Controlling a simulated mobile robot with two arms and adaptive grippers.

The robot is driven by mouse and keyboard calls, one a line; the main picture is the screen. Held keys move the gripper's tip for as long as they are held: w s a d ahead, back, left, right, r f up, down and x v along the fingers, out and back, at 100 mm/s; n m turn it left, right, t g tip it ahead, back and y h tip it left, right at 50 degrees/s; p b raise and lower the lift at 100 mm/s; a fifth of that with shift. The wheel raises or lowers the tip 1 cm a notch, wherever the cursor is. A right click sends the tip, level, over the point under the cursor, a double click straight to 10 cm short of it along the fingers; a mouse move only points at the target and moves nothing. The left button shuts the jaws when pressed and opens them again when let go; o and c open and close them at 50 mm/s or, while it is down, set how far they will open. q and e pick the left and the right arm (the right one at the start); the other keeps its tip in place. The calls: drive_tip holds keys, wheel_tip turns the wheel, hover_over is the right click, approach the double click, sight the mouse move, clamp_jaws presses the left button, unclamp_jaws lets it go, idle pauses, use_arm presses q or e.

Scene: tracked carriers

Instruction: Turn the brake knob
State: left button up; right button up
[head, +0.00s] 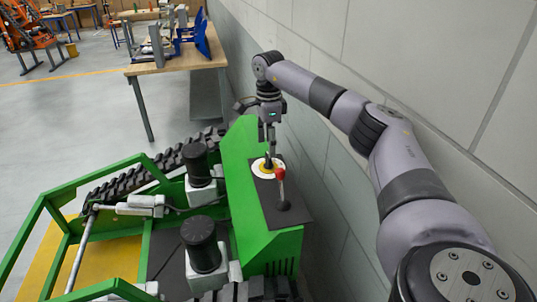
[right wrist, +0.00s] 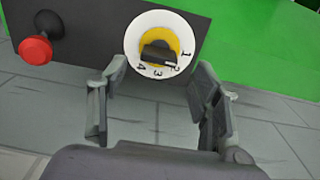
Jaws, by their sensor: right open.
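The brake knob (right wrist: 158,53) is a black grip on a yellow centre. A white dial ring (right wrist: 135,38) marked 1, 2, 3 and 4 surrounds it. In the right wrist view the knob's right end lies near the 2. In the head view the dial (head: 258,172) sits on the dark panel of the green tracked carrier (head: 240,160). My right gripper (head: 269,142) is just above the dial. In the right wrist view my right gripper (right wrist: 161,70) is open, its fingers on either side of the knob's lower edge; I cannot tell whether they touch it. My left gripper is not in view.
A red-topped lever (head: 280,175) stands close beside the dial; its red knob also shows in the wrist view (right wrist: 36,49). A grey block wall (head: 350,30) runs along the right. Two black cylinders (head: 201,243) stand on the carrier. A wooden table (head: 180,62) is behind.

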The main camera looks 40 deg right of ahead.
sight(269, 160)
drive_tip(key=shift+f+p, duration=0.5)
drive_tip(key=shift+f, duration=2.25)
drive_tip(key=shift+c, duration=0.4)
drive_tip(key=c, duration=1.1)
